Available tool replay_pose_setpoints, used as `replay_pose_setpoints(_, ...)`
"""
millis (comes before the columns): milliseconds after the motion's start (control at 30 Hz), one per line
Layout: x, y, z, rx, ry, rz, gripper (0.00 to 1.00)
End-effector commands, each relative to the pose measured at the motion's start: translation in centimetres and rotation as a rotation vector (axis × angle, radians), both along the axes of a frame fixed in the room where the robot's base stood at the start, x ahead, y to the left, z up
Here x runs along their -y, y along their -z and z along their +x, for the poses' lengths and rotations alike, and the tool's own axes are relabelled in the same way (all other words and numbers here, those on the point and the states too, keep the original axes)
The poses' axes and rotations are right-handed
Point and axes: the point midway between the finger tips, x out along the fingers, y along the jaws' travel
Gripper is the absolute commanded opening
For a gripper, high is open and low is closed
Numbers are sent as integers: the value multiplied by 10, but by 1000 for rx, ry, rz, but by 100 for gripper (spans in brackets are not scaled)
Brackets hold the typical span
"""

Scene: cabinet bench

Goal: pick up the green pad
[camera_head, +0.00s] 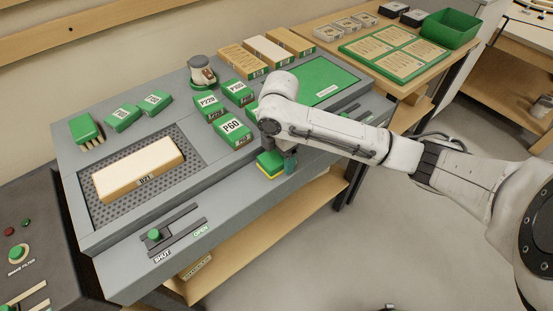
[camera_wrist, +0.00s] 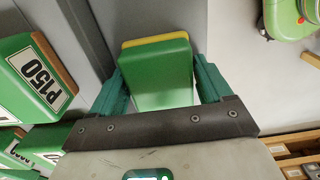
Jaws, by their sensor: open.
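The green pad (camera_head: 270,161), a green block with a yellow layer, sits at the front edge of the grey bench. In the wrist view the green pad (camera_wrist: 157,76) lies between the two green fingers of my gripper (camera_wrist: 162,82), one on each side. The fingers are apart, and I cannot tell whether either one touches the pad. In the head view my gripper (camera_head: 284,162) reaches down at the pad, and my arm and fingers hide part of it.
Green blocks marked P60 (camera_head: 233,132) and P220 (camera_head: 208,106) stand behind and left of the pad. A tan block (camera_head: 137,168) lies on a perforated plate (camera_head: 190,150). A slide with a green knob (camera_head: 154,235) is at the front. Floor is open in front.

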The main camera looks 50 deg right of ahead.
Motion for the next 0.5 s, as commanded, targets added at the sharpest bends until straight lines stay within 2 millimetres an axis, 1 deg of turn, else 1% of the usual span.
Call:
replay_pose_setpoints(167, 0, 0, 0, 0, 0, 0, 79)
replay_pose_setpoints(500, 0, 0, 0, 0, -1, 0, 47)
